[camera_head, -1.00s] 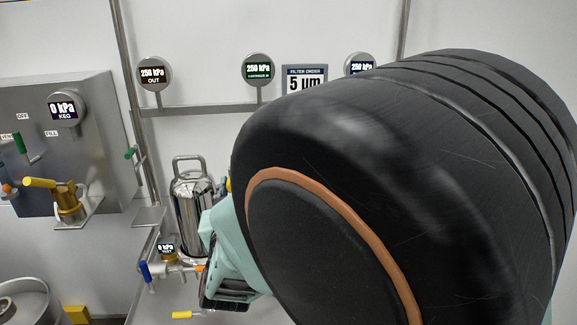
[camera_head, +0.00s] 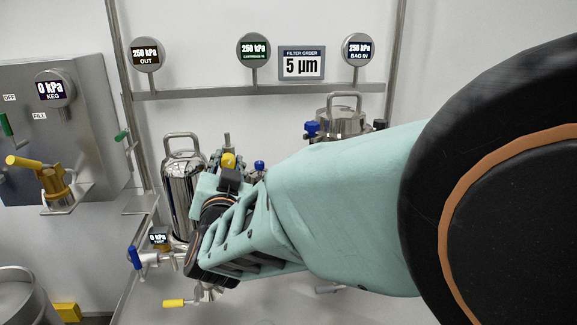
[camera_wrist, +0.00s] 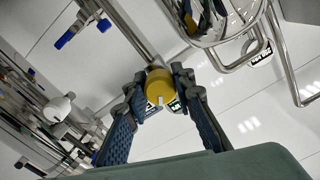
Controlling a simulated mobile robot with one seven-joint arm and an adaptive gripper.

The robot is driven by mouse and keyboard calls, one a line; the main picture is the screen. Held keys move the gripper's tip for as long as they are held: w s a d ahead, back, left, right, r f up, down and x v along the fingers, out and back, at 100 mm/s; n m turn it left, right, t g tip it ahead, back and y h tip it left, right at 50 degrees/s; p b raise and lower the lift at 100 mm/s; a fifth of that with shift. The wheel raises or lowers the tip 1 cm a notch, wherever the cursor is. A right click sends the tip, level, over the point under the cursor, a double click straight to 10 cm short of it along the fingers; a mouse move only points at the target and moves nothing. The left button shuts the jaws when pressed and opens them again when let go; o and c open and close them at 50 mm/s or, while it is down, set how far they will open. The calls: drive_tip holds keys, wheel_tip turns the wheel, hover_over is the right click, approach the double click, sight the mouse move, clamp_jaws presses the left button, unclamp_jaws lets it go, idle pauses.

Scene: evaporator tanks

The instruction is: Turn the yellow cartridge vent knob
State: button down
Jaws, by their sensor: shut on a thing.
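The yellow vent knob (camera_wrist: 159,83) is round, with a small pale mark on its face. In the wrist view it sits between the two fingertips of my gripper (camera_wrist: 157,90), which is shut on it. In the head view the yellow knob (camera_head: 229,160) shows just above my gripper (camera_head: 222,174), beside the steel cartridge housing (camera_head: 183,185). My wrist and forearm hide part of the fittings around it.
A blue-handled valve (camera_head: 136,257) and a yellow-handled valve (camera_head: 174,303) lie below left of my wrist. A second steel housing (camera_head: 340,124) stands behind my forearm. Gauges read 250 kPa on the wall rail (camera_head: 205,94). A keg panel (camera_head: 90,130) is at left.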

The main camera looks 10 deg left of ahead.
drive_tip(key=shift+f+m+b, duration=0.1)
drive_tip(key=shift+m+b, duration=1.15)
drive_tip(key=shift+m, duration=0.35)
drive_tip(key=c, duration=1.6)
unclamp_jaws()
